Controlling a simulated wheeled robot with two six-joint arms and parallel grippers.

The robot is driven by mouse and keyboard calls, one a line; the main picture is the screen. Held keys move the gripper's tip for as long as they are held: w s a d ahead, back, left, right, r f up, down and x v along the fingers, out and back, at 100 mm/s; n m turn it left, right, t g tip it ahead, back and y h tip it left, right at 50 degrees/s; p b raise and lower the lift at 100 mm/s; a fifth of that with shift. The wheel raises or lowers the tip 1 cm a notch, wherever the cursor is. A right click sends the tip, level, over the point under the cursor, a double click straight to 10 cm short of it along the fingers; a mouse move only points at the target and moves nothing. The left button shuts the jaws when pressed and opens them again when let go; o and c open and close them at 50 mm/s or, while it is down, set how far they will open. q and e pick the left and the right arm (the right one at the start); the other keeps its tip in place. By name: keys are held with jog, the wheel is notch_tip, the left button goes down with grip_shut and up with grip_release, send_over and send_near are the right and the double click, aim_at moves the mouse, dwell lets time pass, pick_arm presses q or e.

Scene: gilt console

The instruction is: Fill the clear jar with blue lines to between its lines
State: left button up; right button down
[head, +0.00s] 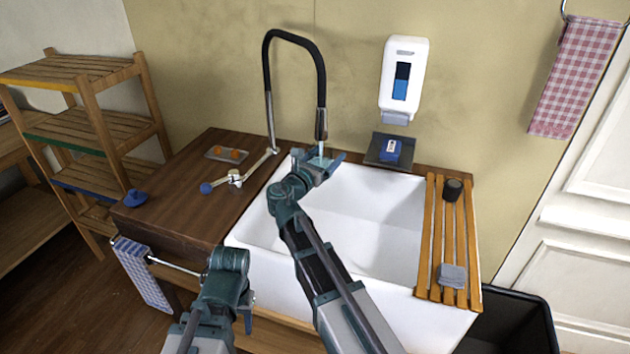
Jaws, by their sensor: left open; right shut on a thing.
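My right gripper (322,168) is shut on a small clear thing directly under the black spout of the tap (321,122), above the back left of the white sink. It seems to be the clear jar, but the fingers hide most of it, and its blue lines and water level cannot be made out. A thin pale streak, perhaps water, shows just below the spout. The tap's lever (236,178) with a blue knob lies over the wooden counter. My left gripper (247,318) is open and empty, low in front of the counter's front edge.
The white sink (375,205) has a slatted wooden rack (433,235) on its right, holding a dark cup (452,189) and a grey cloth (453,275). A blue object (135,198) stands at the counter's left.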

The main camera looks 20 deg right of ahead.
jog(key=shift+s, duration=0.15)
jog(key=s+a, duration=0.3)
jog(key=s, duration=0.3)
jog(key=shift+s+a, duration=0.2)
dwell(0.5)
jog(key=s+a+r+p, duration=0.3)
jog(key=s, duration=0.3)
jog(key=shift+s+a, duration=0.3)
jog(key=shift+s, duration=0.05)
dwell(0.4)
